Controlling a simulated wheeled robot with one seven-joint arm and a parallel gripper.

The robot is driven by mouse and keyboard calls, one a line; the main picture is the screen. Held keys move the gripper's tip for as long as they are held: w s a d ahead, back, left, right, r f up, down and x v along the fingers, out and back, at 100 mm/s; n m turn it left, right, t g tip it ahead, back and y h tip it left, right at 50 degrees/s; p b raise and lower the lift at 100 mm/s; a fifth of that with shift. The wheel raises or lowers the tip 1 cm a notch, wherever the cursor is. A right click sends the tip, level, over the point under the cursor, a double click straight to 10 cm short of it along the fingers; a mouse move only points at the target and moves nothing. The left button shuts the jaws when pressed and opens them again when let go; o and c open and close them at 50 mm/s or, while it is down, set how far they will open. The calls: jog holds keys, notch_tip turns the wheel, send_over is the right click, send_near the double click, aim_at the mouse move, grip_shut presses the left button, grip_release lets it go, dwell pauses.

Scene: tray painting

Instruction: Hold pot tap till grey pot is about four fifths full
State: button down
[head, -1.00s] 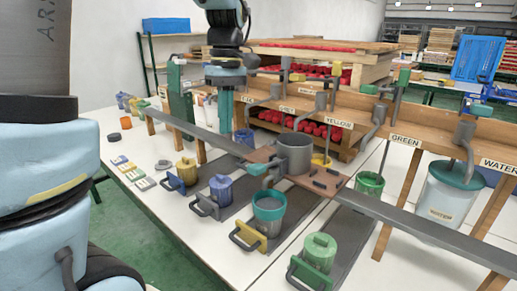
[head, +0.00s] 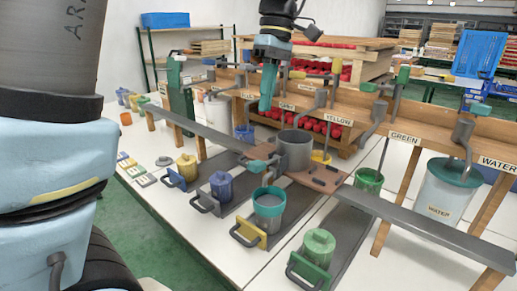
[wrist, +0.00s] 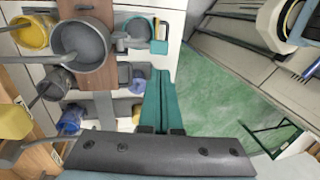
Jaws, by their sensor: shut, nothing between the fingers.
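The round grey pot (head: 294,152) sits on a brown wooden carriage (head: 318,186) across the grey rail. In the wrist view the pot (wrist: 84,46) is seen from above; its inside is grey and I cannot tell the liquid level. A teal-rimmed container (head: 269,208) stands just below that lever. My gripper (head: 265,108) has its teal fingers shut and empty, pointing down above and left of the pot, apart from it.
Taps hang from the wooden shelf with labels such as YELLOW (head: 339,119). A water bucket (head: 438,197) is at the right. The long rail (head: 430,223) crosses the table.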

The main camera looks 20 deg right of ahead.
aim_at(253, 163)
jog(key=p+x, duration=0.2)
jog(key=x, duration=1)
jog(key=shift+r, duration=0.1)
jog(key=shift+a, duration=0.1)
jog(key=f+h+b, duration=0.1)
jog(key=b, duration=0.1)
jog(key=a+f+t+h+b, duration=0.1)
jog(key=b, duration=0.1)
jog(key=f+t+h+b, duration=0.1)
jog(key=b, duration=0.1)
jog(key=shift+s+a+f, duration=0.2)
jog(key=shift+s+f, duration=0.05)
jog(key=shift+s, duration=0.15)
jog(key=shift+s+a+f+h, duration=0.1)
jog(key=shift+a+f+h, duration=0.05)
jog(key=shift+f+h, duration=0.2)
jog(key=shift+f, duration=0.15)
